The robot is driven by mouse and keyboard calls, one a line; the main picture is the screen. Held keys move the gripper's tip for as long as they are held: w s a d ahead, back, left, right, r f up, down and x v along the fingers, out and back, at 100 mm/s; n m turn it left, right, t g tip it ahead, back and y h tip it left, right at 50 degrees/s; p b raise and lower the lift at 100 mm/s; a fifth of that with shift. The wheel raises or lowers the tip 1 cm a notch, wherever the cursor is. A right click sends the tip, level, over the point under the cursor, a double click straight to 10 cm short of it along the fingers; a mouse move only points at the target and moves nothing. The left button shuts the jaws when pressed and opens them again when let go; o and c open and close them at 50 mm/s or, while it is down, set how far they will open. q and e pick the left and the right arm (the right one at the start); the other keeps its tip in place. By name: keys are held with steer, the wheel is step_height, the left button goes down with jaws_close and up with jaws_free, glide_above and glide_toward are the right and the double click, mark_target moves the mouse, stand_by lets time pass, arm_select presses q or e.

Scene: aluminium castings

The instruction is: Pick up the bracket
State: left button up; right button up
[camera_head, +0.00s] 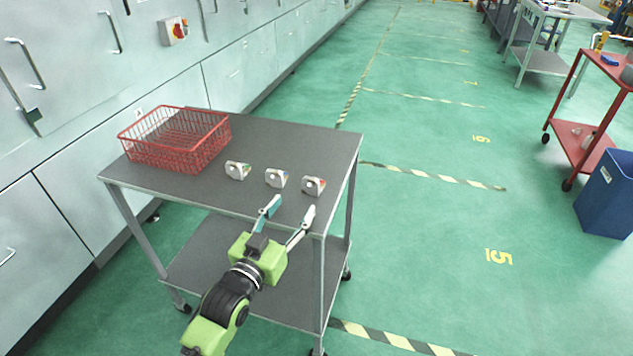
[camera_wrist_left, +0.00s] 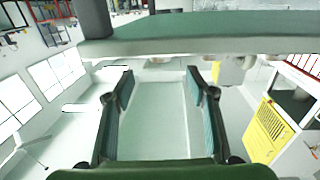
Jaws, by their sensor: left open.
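Which one the task means cannot be told. My left gripper (camera_head: 290,208) is open and empty at the cart's front edge, its fingers pointing towards the middle and right brackets, apart from them. In the left wrist view, the open fingers (camera_wrist_left: 160,75) show nothing held between them; pale bracket shapes (camera_wrist_left: 230,70) show beyond the right finger. My right gripper is out of view.
A red wire basket (camera_head: 175,140) stands at the back left of the cart (camera_head: 290,143). The cart top behind the brackets is clear. Cabinets line the left wall. A blue bin (camera_head: 606,195) and a red cart (camera_head: 578,150) stand far right.

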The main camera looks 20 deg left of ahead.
mark_target(309, 182)
arm_select(q)
steer(key=w, duration=0.5)
steer(key=shift+w+d+r, duration=0.1)
steer(key=shift+d+r, duration=0.1)
steer(key=shift+d, duration=0.1)
steer(key=shift+w+d+f+p, duration=0.1)
steer(key=shift+w+d+p, duration=0.15)
steer(key=shift+w, duration=1.25)
steer(key=shift+w+d+p, duration=0.15)
steer(key=shift+w+p, duration=0.05)
steer(key=shift+w, duration=1.25)
steer(key=c, duration=1.2)
